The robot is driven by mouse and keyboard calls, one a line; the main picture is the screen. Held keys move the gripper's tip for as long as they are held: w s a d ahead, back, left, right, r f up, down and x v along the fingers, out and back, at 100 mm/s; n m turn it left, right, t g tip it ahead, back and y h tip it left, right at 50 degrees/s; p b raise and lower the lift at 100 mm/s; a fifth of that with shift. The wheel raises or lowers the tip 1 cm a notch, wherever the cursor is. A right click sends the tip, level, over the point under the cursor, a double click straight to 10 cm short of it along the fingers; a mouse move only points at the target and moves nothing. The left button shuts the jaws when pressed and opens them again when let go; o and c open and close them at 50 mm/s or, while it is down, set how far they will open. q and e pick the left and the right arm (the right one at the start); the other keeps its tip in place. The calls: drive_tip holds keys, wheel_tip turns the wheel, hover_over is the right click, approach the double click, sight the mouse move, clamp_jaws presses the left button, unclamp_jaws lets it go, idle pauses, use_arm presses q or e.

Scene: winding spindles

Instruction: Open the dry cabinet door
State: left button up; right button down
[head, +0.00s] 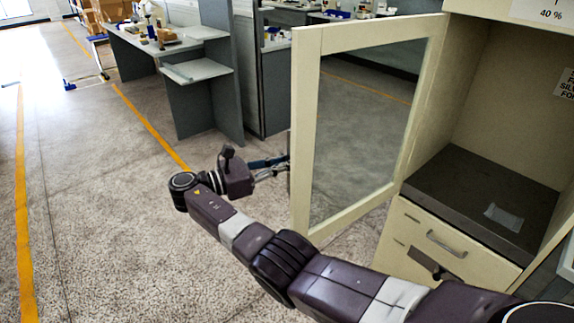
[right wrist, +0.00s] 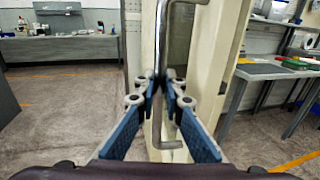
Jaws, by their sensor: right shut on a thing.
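The dry cabinet (head: 510,105) stands at the right in the head view. Its cream-framed glass door (head: 305,120) is swung wide open, and the interior shows. My right arm reaches across below the door to its free edge, and my right gripper (head: 280,166) is at the door's far side, partly hidden by the door frame. In the right wrist view, the blue-padded fingers of this gripper (right wrist: 166,88) are shut around the vertical metal handle (right wrist: 156,128) on the door. My left gripper is in neither view.
Inside the cabinet, a dark shelf (head: 450,178) holds a small pale sheet (head: 503,217). A drawer (head: 425,240) with a metal handle is below. A grey workbench (head: 190,70) and partition stand behind the door. The speckled floor (head: 90,200) at the left is clear.

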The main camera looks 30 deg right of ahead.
drive_tip(key=c, duration=2.4)
unclamp_jaws()
drive_tip(key=shift+d, duration=0.1)
drive_tip(key=shift+o, duration=0.4)
drive_tip(key=shift+d, duration=0.1)
wheel_tip(320, 180, up, 10)
drive_tip(key=shift+f, duration=0.1)
